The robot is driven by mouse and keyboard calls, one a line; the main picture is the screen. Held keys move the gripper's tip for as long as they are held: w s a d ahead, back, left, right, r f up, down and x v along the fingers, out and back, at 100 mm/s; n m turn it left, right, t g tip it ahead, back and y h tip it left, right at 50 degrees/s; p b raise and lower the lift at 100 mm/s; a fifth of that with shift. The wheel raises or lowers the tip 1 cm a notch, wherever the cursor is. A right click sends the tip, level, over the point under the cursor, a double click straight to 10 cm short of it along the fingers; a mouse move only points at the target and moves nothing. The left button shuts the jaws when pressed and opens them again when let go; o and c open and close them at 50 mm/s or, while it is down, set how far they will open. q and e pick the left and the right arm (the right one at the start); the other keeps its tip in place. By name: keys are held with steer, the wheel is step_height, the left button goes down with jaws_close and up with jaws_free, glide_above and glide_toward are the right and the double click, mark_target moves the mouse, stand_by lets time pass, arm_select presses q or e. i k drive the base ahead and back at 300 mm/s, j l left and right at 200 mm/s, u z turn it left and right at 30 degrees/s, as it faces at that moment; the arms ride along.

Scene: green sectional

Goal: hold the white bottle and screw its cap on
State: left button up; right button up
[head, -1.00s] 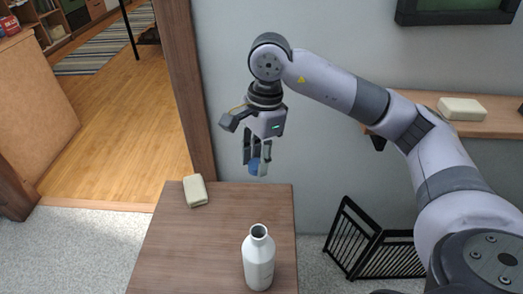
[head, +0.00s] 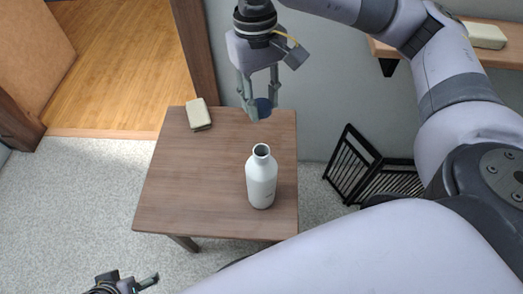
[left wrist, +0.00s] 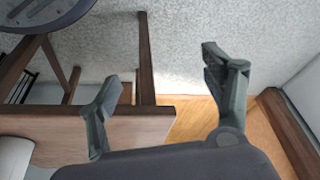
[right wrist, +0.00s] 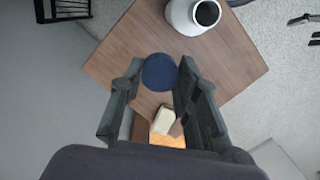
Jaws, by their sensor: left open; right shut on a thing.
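The white bottle (head: 261,180) stands upright and open-mouthed on the small wooden table (head: 170,205), near its right edge. It also shows at the top of the right wrist view (right wrist: 190,14). My right gripper (head: 260,108) is shut on the round dark blue cap (head: 264,108) and holds it in the air beyond the bottle, apart from it. The cap sits between the fingertips in the right wrist view (right wrist: 159,72). My left gripper (left wrist: 165,85) is open and empty. In the head view only part of it (head: 125,285) shows at the bottom edge, left of the table.
A cream block (head: 198,114) lies at the table's far left corner. A black metal rack (head: 370,170) stands on the floor right of the table. A wall shelf (head: 500,45) holds another pale block (head: 485,35). The table's left and middle are clear.

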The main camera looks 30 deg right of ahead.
mark_target(262, 178)
steer(key=j+z, duration=0.1)
steer(key=z, duration=0.25)
steer(key=k+j+z, duration=0.1)
steer(key=z, duration=0.25)
steer(key=j+z, duration=0.1)
steer(key=z, duration=0.25)
